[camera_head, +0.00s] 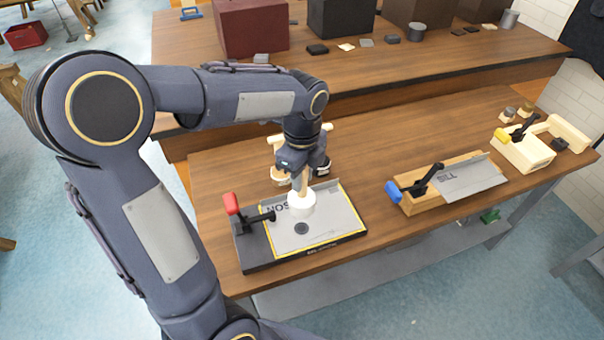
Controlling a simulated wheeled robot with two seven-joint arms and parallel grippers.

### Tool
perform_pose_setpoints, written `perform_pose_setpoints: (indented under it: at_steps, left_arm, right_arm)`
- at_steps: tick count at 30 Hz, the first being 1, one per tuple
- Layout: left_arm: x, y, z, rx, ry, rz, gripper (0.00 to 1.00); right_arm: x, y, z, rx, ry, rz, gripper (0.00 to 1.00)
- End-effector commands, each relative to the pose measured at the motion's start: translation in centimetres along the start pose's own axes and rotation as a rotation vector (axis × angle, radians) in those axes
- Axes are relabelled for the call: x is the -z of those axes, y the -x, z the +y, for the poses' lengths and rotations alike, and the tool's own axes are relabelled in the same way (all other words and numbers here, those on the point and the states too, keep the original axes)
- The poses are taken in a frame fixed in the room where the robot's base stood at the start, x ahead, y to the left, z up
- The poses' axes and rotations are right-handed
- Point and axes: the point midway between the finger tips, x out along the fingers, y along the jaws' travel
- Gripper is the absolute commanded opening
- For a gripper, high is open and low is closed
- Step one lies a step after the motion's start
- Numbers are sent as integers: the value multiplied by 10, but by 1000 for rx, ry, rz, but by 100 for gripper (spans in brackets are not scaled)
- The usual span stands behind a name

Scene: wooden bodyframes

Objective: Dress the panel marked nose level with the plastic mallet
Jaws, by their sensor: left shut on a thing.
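My left gripper (304,164) is shut on the wooden handle of the plastic mallet (301,203), just below the wrist. The mallet's white head is down at the panel marked nose (318,229); I cannot tell whether it touches. The panel is a grey sheet with a yellow edge, lying on a black fixture (277,262) with a red-handled clamp (234,205) at its left. A dark round spot shows on the panel in front of the mallet. Part of the marking is hidden behind the mallet. My right gripper is not in view.
A wooden fixture with a blue-handled clamp (393,192) holds another grey panel (466,179) to the right. A pale block with a yellow-handled clamp (502,137) stands farther right. Dark boxes (250,27) stand on the back bench. Bare tabletop (385,150) lies behind the fixtures.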

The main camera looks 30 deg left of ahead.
Motion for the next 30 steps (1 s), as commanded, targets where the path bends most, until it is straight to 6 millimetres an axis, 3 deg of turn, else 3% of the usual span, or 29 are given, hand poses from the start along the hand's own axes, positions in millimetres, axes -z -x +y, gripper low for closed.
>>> perform_pose_setpoints:
  at_steps: [5, 7, 16, 18, 23, 30]
  left_arm:
    - [0, 0, 0, 1, 0, 0, 0]
    - [0, -10, 0, 0, 0, 0, 0]
    - [0, -106, 0, -1, 0, 1, 0]
    - [0, -89, 0, 2, -1, 0, 0]
    - [0, -72, 0, 1, 0, 0, 0]
    - [0, -21, 0, 1, 0, 0, 0]
  right_arm:
    - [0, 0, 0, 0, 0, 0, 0]
    - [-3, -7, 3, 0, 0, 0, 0]
    - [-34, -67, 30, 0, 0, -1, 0]
    - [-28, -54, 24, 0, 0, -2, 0]
    - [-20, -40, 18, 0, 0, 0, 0]
    - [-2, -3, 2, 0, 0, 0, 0]
